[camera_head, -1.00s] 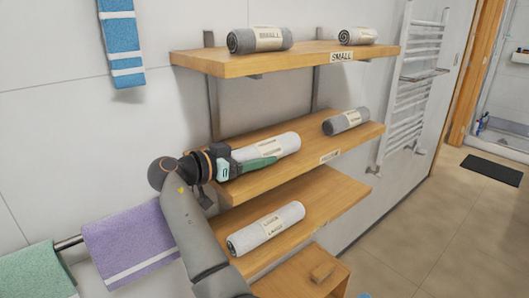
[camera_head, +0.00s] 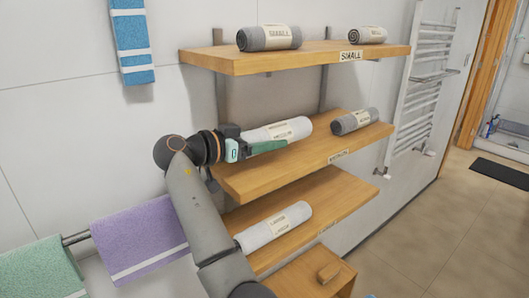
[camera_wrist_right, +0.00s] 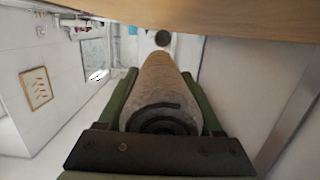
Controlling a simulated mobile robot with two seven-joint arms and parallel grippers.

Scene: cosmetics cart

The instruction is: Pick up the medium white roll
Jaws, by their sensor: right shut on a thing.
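The medium white roll (camera_head: 278,131) with a beige label is at the middle shelf (camera_head: 290,160), on its left side. My right gripper (camera_head: 258,148) is shut on it from the left end and holds it a little above the shelf board. In the right wrist view the roll (camera_wrist_right: 162,92) lies lengthwise between the two green fingers, its coiled end toward the palm. My left gripper is not in view.
A grey roll (camera_head: 354,121) lies to the right on the same shelf; its dark round end shows in the wrist view (camera_wrist_right: 162,38). The top shelf (camera_head: 310,54) above carries two rolls. A white roll (camera_head: 273,226) lies on the bottom shelf. A towel radiator (camera_head: 418,95) is at the right.

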